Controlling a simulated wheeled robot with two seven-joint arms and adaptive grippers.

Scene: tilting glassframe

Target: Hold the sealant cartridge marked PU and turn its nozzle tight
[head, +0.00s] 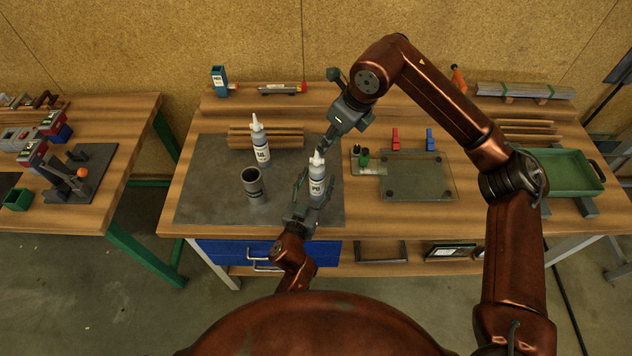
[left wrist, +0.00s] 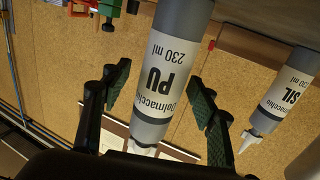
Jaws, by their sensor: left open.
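The sealant cartridge marked PU (head: 317,188) stands upright on the grey mat, its white nozzle (head: 316,159) pointing up. My left gripper (head: 301,190) is open, its fingers low beside the cartridge. In the left wrist view the PU cartridge (left wrist: 165,75) appears upside down between the two spread fingers (left wrist: 160,95), with gaps on both sides. My right gripper (head: 322,148) points down from above, its fingertips close to the nozzle. Its finger spacing is unclear, and I cannot tell whether it touches the nozzle.
A similar cartridge marked SIL (head: 261,148) stands at the back left; it also shows in the left wrist view (left wrist: 288,85). A dark open cup (head: 253,184) stands left of the PU cartridge. A glass plate (head: 418,176) and green tray (head: 566,172) lie to the right. The mat's left part is clear.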

